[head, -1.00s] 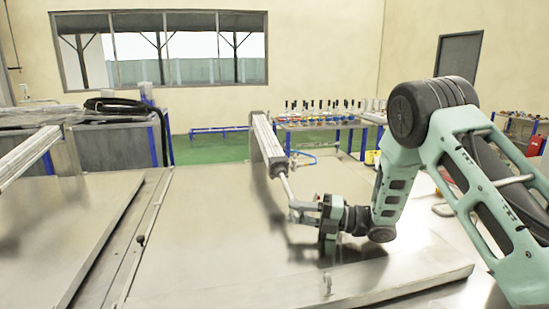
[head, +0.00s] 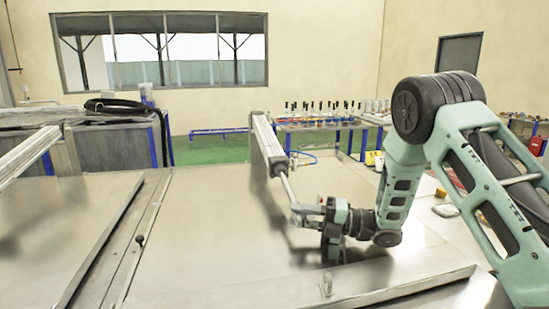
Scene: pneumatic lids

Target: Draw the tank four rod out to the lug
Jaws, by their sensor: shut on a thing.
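The tank four cylinder (head: 267,144) slants down over the metal lid toward its front. Its bright rod (head: 287,186) sticks out of the cylinder's lower end. My gripper (head: 299,213) is shut on the rod's end, which its jaws partly hide. A small upright lug (head: 326,284) stands near the front edge of the lid, below my gripper in the picture. The rod end and the lug are apart, with bare lid between them.
The flat metal lid (head: 200,230) is mostly clear, with a raised front edge (head: 400,290). A second lid (head: 60,215) and another cylinder (head: 28,152) are at left. A bench with several bottles (head: 320,122) stands behind.

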